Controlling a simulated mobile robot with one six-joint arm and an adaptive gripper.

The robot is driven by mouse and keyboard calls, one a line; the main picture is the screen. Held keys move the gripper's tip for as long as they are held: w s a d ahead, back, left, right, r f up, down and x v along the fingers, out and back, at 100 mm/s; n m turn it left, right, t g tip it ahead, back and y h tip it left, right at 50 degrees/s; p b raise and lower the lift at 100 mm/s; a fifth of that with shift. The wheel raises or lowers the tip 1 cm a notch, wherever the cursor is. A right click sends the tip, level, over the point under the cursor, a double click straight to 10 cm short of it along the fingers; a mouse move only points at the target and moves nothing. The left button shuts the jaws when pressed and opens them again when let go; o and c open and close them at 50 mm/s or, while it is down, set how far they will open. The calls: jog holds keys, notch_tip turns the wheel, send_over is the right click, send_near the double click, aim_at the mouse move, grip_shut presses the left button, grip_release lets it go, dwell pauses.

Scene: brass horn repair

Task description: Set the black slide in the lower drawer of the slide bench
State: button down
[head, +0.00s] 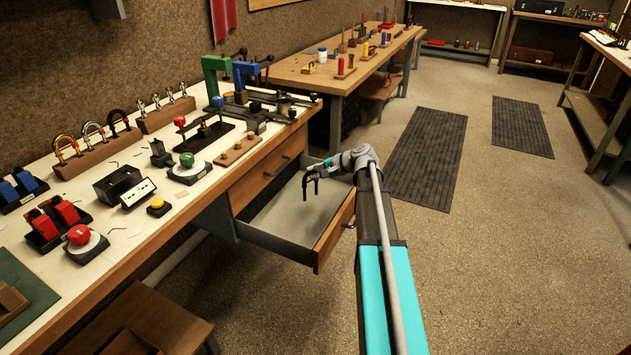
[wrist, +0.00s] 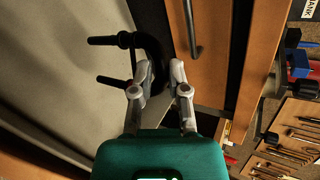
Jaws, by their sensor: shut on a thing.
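The black slide (head: 311,181) is a dark U-shaped tube with two legs. My gripper (head: 316,168) is shut on it and holds it over the open lower drawer (head: 282,217) of the slide bench, with the legs hanging down. In the wrist view, the slide (wrist: 150,44) sits at the fingertips of my gripper (wrist: 160,70), its legs pointing left toward the pale drawer floor (wrist: 60,65). The drawer looks empty. The gap between the legs and the floor is hard to judge. The upper drawer (head: 262,183) is shut.
The bench top (head: 130,238) above holds a rack (head: 95,155) of gold, silver and dark slides, clamps and small fixtures. The lower drawer's wooden front (head: 334,232) stands out into the aisle. A wooden stool (head: 140,318) stands at the front left.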

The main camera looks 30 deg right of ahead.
jog(key=shift+w+d+f+b, duration=0.15)
jog(key=shift+w+f+b, duration=0.3)
jog(key=shift+f, duration=0.1)
notch_tip(320, 180, down, 3)
jog(key=b, duration=0.3)
jog(key=shift+f+b, duration=0.55)
jog(key=c, duration=0.6)
grip_release()
jog(key=shift+c, duration=0.2)
jog(key=shift+r, duration=0.2)
